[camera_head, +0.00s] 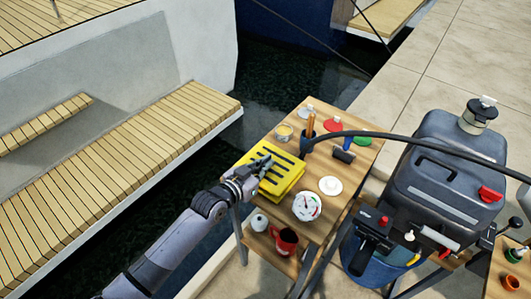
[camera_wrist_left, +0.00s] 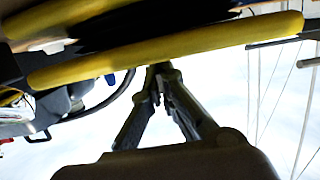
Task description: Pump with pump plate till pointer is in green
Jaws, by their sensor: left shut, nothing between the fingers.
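The yellow pump plate (camera_head: 287,181), with dark slots across its top, sits on the left part of a small wooden table. My left gripper (camera_head: 264,163) is shut and empty at the plate's upper left side, seeming to lie over its top; I cannot tell whether it touches. In the left wrist view the shut fingertips (camera_wrist_left: 160,72) are close to the plate's yellow edges (camera_wrist_left: 190,48). The round white gauge (camera_head: 307,206) is in front of the plate; its dark pointer is too small to read against the coloured marks. My right gripper is not in view.
On the table (camera_head: 330,222) are a white disc (camera_head: 330,186), a red cone-like item (camera_head: 333,124), a green one (camera_head: 366,141) and a hammer-like tool (camera_head: 344,155). A red mug (camera_head: 286,242) stands on the lower shelf.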

